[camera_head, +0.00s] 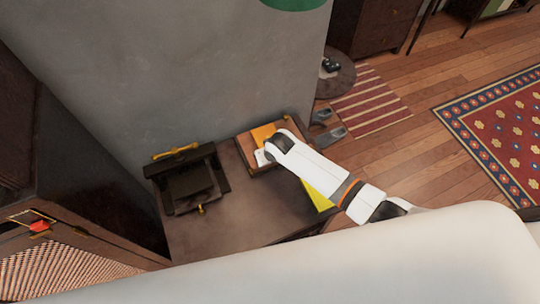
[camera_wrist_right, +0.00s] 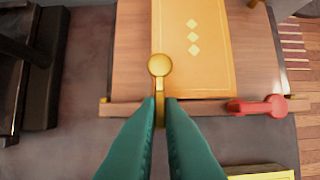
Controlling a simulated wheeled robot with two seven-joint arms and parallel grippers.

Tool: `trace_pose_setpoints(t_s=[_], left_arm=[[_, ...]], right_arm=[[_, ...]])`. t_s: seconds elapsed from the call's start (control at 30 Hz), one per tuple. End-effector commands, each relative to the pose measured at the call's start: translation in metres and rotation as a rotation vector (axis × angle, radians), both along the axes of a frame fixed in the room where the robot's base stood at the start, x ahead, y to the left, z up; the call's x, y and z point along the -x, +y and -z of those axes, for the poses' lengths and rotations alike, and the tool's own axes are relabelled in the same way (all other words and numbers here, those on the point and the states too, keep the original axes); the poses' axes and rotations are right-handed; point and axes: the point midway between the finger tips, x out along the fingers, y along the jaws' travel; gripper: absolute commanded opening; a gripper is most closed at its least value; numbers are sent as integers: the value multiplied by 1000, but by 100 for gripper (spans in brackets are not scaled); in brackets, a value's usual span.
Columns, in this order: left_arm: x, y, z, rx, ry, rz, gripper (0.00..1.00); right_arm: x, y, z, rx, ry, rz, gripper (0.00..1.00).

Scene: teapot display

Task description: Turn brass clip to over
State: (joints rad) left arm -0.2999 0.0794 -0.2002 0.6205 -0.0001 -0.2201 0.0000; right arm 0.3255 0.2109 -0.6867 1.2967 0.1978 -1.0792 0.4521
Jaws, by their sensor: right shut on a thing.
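The brass clip (camera_wrist_right: 159,68) has a round knob on a narrow stem. In the right wrist view it lies across the wooden edge strip (camera_wrist_right: 205,106), knob toward the orange book (camera_wrist_right: 193,45) and overlapping the book's lower left part. My right gripper (camera_wrist_right: 159,101) has its two teal fingers shut on the clip's stem. Whether the knob touches the book I cannot tell. A red clip (camera_wrist_right: 258,106) lies sideways along the strip to the right. In the head view my right arm reaches over the wooden stand (camera_head: 246,160) and hides the clip. My left gripper is not in view.
A dark stand (camera_head: 174,187) with brass fittings stands left on the same table (camera_head: 235,228). A grey wall (camera_head: 200,80) rises behind. The table front is mostly clear.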

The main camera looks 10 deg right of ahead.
Motion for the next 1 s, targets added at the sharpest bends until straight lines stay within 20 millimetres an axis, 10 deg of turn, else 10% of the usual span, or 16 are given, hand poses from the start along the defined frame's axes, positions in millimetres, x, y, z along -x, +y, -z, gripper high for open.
trace_pose_setpoints(t_s=[0.2, 0.33, 1.0], left_arm=[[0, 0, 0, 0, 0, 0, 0], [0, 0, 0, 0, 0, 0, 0], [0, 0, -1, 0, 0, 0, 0]], right_arm=[[-1, 0, -1, -2, -1, 1, 0], [0, 0, -1, -2, -1, 1, 28], [16, -3, -41, -3, -4, -1, 29]])
